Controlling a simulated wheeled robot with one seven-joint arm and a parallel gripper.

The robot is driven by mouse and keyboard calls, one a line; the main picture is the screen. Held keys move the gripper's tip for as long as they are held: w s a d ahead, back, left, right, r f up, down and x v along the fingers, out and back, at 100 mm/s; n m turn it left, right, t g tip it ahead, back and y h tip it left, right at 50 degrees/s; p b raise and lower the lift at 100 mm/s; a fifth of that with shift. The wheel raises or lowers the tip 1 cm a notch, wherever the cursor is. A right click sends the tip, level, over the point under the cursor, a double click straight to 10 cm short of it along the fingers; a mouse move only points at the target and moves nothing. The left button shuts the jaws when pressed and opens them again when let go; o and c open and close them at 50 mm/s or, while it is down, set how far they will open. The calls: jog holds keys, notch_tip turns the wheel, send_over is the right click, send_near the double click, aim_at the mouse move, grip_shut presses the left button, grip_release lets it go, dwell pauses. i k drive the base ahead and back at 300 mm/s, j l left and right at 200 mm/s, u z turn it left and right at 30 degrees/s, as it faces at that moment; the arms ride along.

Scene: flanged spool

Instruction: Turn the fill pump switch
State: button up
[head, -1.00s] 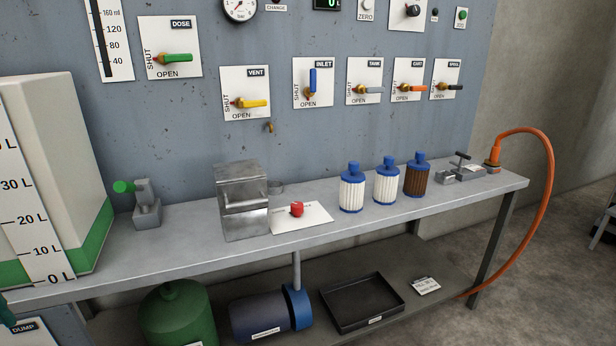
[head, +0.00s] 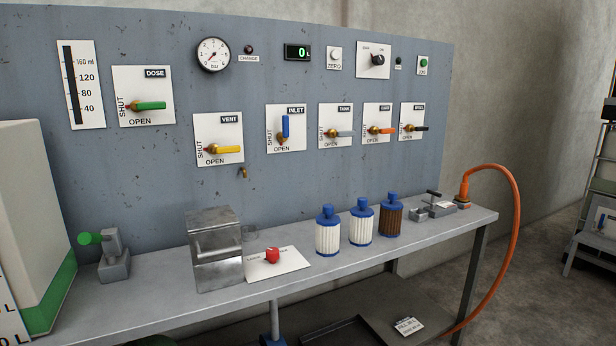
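A black rotary switch (head: 377,60) sits on a white plate at the upper right of the grey-blue panel (head: 300,85) in the head view. It is the only rotary selector I see, but its lettering is too small to read, so I cannot confirm that it is the fill pump switch. A small dark button or lamp (head: 398,61) and a green button (head: 423,64) are to its right. A display (head: 297,52) reading 0 and the ZERO button (head: 334,57) are to its left. My gripper is not in view.
Lever valves, including yellow VENT (head: 222,149) and blue INLET (head: 286,128), line the panel below. The bench (head: 350,265) holds a metal box (head: 216,250), a red knob (head: 272,255), several blue-capped filters (head: 361,223) and an orange hose (head: 515,215). Floor shows at right.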

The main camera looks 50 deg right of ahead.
aim_at(379, 60)
jog(key=k+l+z, duration=0.1)
jog(key=l, duration=0.65)
jog(key=k+l+z, duration=0.1)
jog(key=l, duration=0.65)
